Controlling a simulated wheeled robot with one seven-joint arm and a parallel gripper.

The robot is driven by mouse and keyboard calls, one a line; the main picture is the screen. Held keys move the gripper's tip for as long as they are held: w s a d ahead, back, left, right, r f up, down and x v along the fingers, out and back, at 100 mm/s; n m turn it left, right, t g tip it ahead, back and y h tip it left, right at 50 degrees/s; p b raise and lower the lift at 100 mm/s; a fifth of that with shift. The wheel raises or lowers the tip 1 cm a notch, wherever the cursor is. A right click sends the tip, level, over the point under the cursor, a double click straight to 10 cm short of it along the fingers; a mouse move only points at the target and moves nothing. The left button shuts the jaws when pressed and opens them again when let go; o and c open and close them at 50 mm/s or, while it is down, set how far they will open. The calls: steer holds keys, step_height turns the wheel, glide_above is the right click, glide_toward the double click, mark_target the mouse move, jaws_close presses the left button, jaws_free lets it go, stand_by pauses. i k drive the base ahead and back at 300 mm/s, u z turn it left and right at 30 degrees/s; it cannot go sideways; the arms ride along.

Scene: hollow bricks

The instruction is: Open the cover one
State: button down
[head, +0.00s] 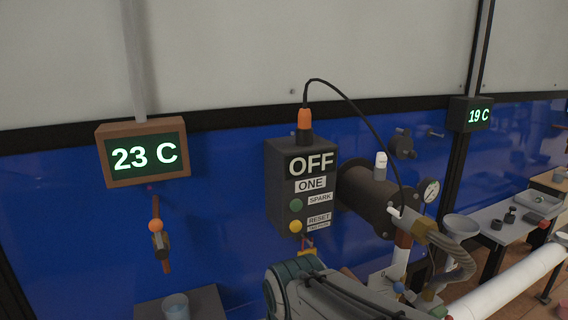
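A dark control box (301,188) marked "OFF" and "ONE" is mounted on the blue wall in the middle. It has a green button (296,205) by "SPARK" and a yellow button (295,227) by "RESET". A dark cylinder (367,192) stands out from the wall just right of the box. I cannot tell which part is cover one, or whether it is open or shut. A dark grey jointed body with cables fills the bottom middle, in front of the pipework. No gripper fingers show.
A black cable with an orange plug (304,119) arcs from the box top toward the pipework. A gauge (431,190) sits at the right. A cup (176,306) stands lower left. Benches (490,228) stand far right.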

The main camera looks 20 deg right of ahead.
mark_target(404, 148)
steer(key=z, duration=1.35)
steer(key=k, duration=0.5)
steer(key=u, duration=0.3)
steer(key=i, duration=0.55)
steer(key=z, duration=0.2)
